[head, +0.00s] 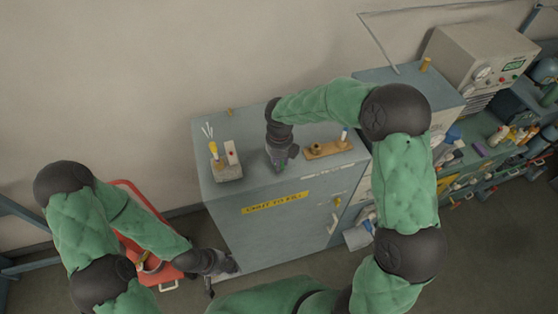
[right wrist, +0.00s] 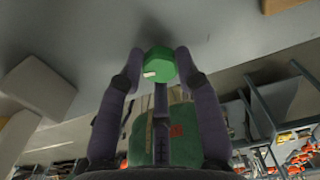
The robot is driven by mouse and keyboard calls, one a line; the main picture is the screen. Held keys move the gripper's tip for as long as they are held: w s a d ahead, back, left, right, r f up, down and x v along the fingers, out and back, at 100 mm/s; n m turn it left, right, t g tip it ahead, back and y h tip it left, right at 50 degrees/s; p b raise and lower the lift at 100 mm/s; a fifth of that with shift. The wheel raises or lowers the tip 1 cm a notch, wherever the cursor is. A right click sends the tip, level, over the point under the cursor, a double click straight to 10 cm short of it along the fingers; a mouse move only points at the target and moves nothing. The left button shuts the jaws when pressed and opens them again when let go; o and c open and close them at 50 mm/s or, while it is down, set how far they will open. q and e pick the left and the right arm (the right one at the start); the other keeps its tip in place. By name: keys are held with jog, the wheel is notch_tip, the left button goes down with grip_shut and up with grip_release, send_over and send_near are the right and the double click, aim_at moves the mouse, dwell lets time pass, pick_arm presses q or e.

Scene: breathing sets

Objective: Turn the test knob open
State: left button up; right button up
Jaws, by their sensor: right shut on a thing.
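The test knob is a green, faceted knob with a pale mark on its side. It shows between the fingertips in the right wrist view (right wrist: 162,62); in the head view only a bit of green (head: 281,169) shows under the fingers. My right gripper (head: 281,164) points down at the top of the grey cabinet (head: 235,192). Its two fingers (right wrist: 160,68) press on either side of the knob. My left gripper (head: 222,272) is low, beside the cabinet's lower left front, away from the knob. Its fingers are too small and dark to tell their opening.
A block holding several small items (head: 228,172) stands left on the cabinet top. A wooden holder (head: 328,149) lies to the right of my right gripper. A yellow label (head: 275,203) marks the front. A red case (head: 128,243) sits at lower left, partly behind my left arm.

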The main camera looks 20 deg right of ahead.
jog(key=shift+s+f, duration=0.25)
jog(key=shift+s, duration=0.05)
jog(key=o, duration=1.2)
jog(key=shift+c, duration=0.2)
jog(key=shift+r, duration=0.2)
jog(key=shift+w+r, duration=0.15)
jog(key=shift+r, duration=0.35)
notch_tip(320, 180, up, 11)
jog(key=shift+s+f, duration=0.1)
jog(key=shift+s, duration=0.1)
